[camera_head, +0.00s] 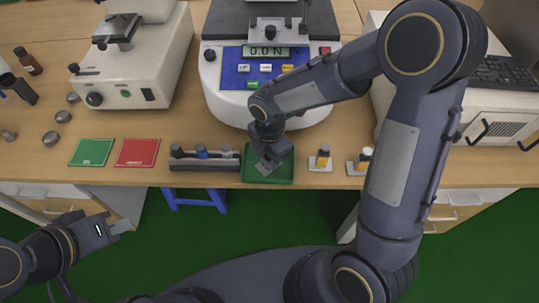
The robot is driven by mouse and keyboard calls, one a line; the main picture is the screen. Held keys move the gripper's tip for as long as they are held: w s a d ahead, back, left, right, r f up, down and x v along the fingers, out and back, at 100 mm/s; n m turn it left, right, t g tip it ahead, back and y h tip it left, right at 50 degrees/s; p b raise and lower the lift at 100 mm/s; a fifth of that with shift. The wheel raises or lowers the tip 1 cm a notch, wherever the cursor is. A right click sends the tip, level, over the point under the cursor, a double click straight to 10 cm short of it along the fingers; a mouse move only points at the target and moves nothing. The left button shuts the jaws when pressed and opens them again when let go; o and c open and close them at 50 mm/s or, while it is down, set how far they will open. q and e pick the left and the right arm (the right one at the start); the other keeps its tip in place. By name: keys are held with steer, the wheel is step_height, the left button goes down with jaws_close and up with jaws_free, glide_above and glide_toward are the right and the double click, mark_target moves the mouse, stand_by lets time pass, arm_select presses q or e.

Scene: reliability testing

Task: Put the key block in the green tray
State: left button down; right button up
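The green tray (287,175) lies near the front edge of the table, in the middle of the head view. My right gripper (264,168) is over the tray, pointing down, and covers part of it. Its grey fingertips are small, and I cannot tell whether they hold anything. I cannot identify the key block with certainty. A small yellow and dark block (322,159) stands on a white plate right of the tray, and another (363,158) stands further right, close to my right arm. My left gripper (122,228) is off the table at the lower left, apart from everything.
A dark rack (205,166) with several knobs, one blue, sits left of the tray. Flat green (92,152) and red (138,153) panels lie further left. A tester reading 0.0 N (263,51) stands behind the tray. A white machine (140,75) stands at the back left.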

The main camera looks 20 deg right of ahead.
steer(key=o, duration=0.3)
steer(key=shift+r, duration=0.5)
step_height(320, 180, up, 12)
steer(key=f+p, duration=0.1)
steer(key=p, duration=0.1)
steer(key=s+d+r+m+t+y, duration=0.2)
steer(key=s+d+m, duration=0.2)
steer(key=s+m, duration=0.4)
steer(key=s+d+r+m+t+y, duration=0.1)
steer(key=s+d+m, duration=0.4)
steer(key=m, duration=1.2)
steer(key=s+r+t, duration=0.1)
steer(key=s+t, duration=0.1)
steer(key=s, duration=0.1)
steer(key=shift+s+r+t+y, duration=0.2)
steer(key=shift+r+t+y, duration=0.1)
steer(key=shift+r+y, duration=0.1)
